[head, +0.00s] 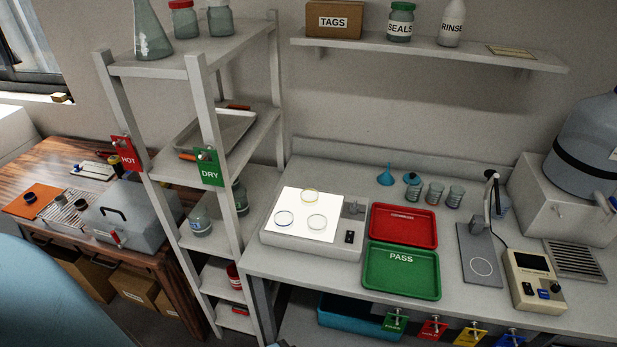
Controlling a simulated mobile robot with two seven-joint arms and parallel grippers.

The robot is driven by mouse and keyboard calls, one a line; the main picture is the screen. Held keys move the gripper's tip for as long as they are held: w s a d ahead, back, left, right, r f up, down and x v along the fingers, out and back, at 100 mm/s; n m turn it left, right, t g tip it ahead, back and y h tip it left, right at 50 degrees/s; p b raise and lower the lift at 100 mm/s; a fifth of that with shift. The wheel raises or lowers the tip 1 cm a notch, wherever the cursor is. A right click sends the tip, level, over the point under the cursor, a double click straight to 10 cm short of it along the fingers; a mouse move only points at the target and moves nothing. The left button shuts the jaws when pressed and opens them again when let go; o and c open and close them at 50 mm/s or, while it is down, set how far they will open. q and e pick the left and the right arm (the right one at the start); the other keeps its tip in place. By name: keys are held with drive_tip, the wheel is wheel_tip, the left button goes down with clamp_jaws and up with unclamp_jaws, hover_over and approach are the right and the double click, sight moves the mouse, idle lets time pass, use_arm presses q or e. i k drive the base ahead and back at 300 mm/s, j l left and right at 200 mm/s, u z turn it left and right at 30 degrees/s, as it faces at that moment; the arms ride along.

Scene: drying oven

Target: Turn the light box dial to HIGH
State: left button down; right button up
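The light box (270,240) is a pale grey case on the right-hand bench, just right of the shelf rack. A narrow control strip runs along the box's right side. It has a small grey fitting (354,207) at the back and a black control (349,237) at the front. Both are too small to read any marking or setting, so I cannot tell which way the dial points. Neither of my grippers shows in the head view.
Right of the light box lie a red tray (404,226) and a green PASS tray (402,271). Small beakers (436,192) and blue funnels stand behind. A stand (480,255) and a meter (533,280) are further right. The rack (200,70) rises close on the left.

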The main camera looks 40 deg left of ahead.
sight(353, 207)
drive_tip(key=u, duration=1.05)
